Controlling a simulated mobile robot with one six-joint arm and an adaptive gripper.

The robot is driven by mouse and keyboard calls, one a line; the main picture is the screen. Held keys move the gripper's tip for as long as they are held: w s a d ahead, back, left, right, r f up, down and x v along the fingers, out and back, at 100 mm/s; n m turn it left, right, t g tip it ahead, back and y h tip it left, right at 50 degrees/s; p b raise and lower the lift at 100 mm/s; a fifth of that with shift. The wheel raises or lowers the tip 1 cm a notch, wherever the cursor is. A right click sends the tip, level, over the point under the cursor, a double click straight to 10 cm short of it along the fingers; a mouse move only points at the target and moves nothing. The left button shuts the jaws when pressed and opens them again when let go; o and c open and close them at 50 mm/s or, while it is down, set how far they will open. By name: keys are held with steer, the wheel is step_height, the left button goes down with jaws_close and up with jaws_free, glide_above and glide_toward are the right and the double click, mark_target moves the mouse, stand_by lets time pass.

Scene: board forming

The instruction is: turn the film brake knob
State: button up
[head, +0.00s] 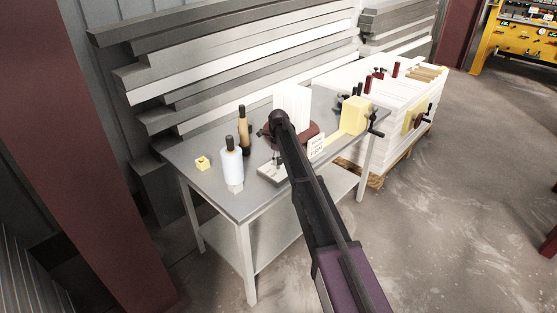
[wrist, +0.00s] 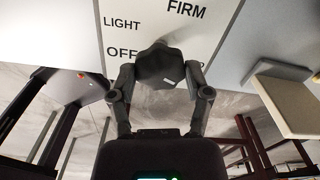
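The film brake knob (wrist: 160,66) is a dark, faceted knob on a white plate (wrist: 200,30) in the wrist view. The plate reads OFF, LIGHT and FIRM; another word is mostly hidden by the right finger. My gripper (wrist: 161,76) has one finger on each side of the knob, and both fingertips appear to touch it. In the head view my arm reaches over the grey table (head: 216,198), and the knob cannot be made out there.
Boards (head: 240,60) are stacked behind. The floor at right is open.

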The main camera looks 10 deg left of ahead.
steer(key=shift+c, duration=1.4)
